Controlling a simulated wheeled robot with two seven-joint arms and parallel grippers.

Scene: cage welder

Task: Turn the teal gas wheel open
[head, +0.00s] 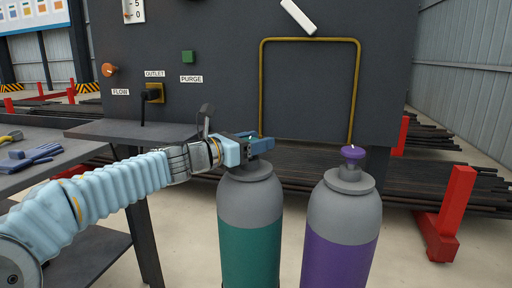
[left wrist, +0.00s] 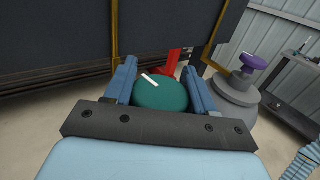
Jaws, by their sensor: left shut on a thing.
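The teal gas wheel (left wrist: 160,95) sits on top of the teal and grey gas cylinder (head: 250,240). In the left wrist view it is a round teal knob with a white mark slanting to the upper left. My left gripper (head: 262,144) is shut on the wheel, with one blue finger on each side of it. In the head view the gripper hides most of the wheel. The left fingers also show in the left wrist view (left wrist: 160,90). My right gripper is not in view.
A purple and grey cylinder (head: 342,230) with a purple wheel (head: 353,152) stands close on the right. Behind is a dark panel (head: 225,95) with a yellow pipe frame (head: 262,85). A bench with blue gloves (head: 30,155) is at the left.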

